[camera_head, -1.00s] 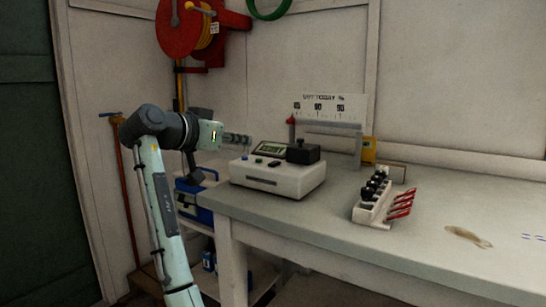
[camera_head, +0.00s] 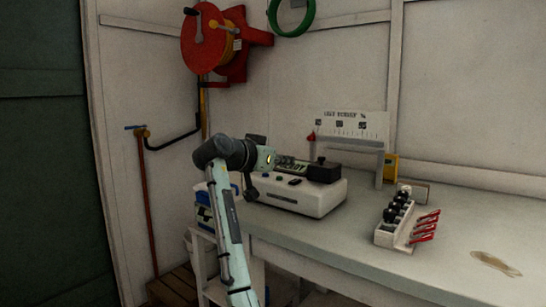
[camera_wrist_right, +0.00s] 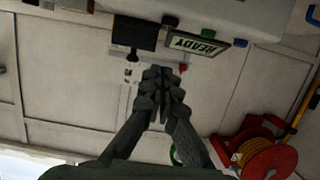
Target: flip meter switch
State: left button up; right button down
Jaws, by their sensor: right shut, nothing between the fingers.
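A white box-shaped meter (camera_head: 325,202) stands on the bench in the head view, with a black block (camera_head: 325,171) on its top right. The wrist view shows its lit display (camera_wrist_right: 207,42) upside down, reading READY, and the black block (camera_wrist_right: 135,33) beside it. My right gripper (camera_head: 302,165) is at the meter's display side in the head view, close to the black block; I cannot tell if it touches. Its fingers (camera_wrist_right: 164,72) are shut together and empty in the wrist view. I cannot single out the meter switch. My left gripper is in neither view.
A rack of black knobs with red handles (camera_head: 405,222) stands to the right on the bench (camera_head: 360,250). A scale panel (camera_head: 350,125) stands behind the meter. A red hose reel (camera_head: 207,40) hangs on the wall. The bench's right part is mostly clear.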

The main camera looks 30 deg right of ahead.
aim_at(295, 182)
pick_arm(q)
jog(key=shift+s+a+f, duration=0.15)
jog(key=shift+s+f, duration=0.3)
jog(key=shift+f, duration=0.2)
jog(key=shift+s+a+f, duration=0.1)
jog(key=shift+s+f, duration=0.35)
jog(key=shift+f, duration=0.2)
pick_arm(e)
jog(key=shift+w+d+f, duration=0.1)
jog(key=shift+d+f, duration=0.15)
jog(key=shift+f, duration=0.85)
jog(key=shift+w+d+f, duration=0.1)
jog(key=shift+d+f, duration=0.1)
jog(key=shift+f, duration=0.85)
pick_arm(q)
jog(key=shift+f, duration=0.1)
pick_arm(e)
jog(key=shift+f, duration=0.1)
